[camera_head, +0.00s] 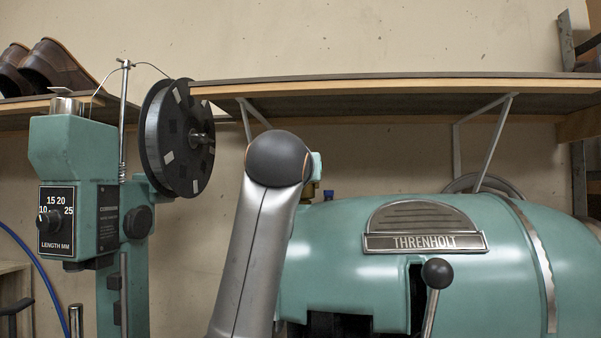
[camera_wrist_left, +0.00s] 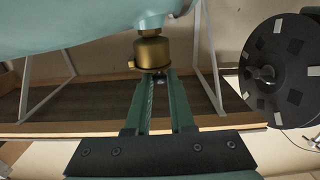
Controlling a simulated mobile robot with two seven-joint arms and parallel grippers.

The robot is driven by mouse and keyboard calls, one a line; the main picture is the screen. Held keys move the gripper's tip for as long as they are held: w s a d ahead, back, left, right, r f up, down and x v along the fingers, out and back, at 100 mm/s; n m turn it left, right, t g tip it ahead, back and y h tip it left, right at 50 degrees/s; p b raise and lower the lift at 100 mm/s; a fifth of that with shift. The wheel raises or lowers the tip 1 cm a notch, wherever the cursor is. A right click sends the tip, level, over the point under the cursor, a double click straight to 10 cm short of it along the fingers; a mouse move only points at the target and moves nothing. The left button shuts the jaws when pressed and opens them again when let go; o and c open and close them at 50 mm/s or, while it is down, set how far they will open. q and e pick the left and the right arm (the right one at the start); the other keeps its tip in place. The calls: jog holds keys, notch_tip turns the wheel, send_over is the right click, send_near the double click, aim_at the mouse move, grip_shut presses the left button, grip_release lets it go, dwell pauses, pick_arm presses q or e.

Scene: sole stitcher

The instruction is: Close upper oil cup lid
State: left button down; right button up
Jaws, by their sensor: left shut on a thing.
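The brass oil cup (camera_wrist_left: 152,50) sits on the teal machine body (camera_wrist_left: 90,22), which fills the top of the left wrist view, where the scene appears upside down. The cup's lid end (camera_wrist_left: 152,70) lies at the tips of my left gripper (camera_wrist_left: 156,76). The two green fingers are close together and shut on the lid. How far the lid is open cannot be told. In the head view my left arm hides most of the cup and gripper; only a sliver of brass (camera_head: 309,190) shows beside the arm. My right gripper is not in view.
A black thread reel (camera_head: 176,138) stands left of my arm, by the teal stitcher column (camera_head: 72,155). A shelf (camera_head: 400,87) with white brackets runs behind the machine. A ball-topped lever (camera_head: 436,273) rises at the machine's front.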

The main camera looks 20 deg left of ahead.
pick_arm(q)
jog(key=c, duration=0.8)
grip_release()
jog(key=shift+s, duration=0.1)
jog(key=b+v, duration=0.3)
jog(key=v, duration=0.9)
jog(key=shift+s+b, duration=0.2)
jog(key=shift+b, duration=0.1)
jog(key=shift+d, duration=0.1)
